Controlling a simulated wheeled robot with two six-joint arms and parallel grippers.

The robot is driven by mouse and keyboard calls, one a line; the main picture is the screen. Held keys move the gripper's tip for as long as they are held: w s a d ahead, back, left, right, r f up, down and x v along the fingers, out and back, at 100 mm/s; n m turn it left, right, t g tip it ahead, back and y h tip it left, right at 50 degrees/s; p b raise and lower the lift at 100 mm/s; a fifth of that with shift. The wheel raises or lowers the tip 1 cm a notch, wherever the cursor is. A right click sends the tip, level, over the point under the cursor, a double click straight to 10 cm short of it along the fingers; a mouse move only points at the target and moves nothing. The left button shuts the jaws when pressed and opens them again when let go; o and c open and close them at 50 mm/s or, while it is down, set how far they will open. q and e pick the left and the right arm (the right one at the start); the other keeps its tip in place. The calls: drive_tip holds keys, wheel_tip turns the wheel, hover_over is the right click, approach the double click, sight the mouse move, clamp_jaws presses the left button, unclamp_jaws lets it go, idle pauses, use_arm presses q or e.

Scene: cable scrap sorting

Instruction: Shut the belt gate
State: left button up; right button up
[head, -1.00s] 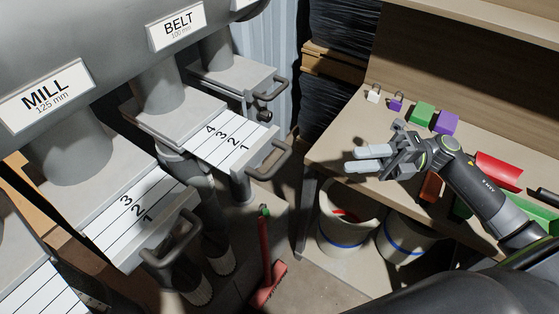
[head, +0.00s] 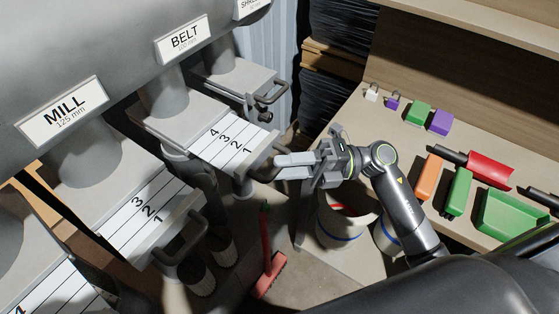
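The belt gate (head: 222,134) is a pale slide plate under the BELT sign (head: 184,40). It is pulled out of its housing, with the marks 1 to 4 showing. Its dark handle (head: 262,174) is at the plate's outer right end. My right gripper (head: 280,167) points left with its two grey fingers at the handle's right part, partly covering it. The fingers look parted; whether they touch the handle I cannot tell. My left gripper is not in view.
The mill gate (head: 146,212), front left, is also out, showing 1 to 3. A further gate (head: 240,80) stands behind. The workbench (head: 372,128) at right holds padlocks, blocks and trays.

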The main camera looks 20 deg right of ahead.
drive_tip(key=shift+w+a+r, duration=0.1)
drive_tip(key=shift+a+r, duration=0.05)
drive_tip(key=shift+a, duration=0.65)
clamp_jaws()
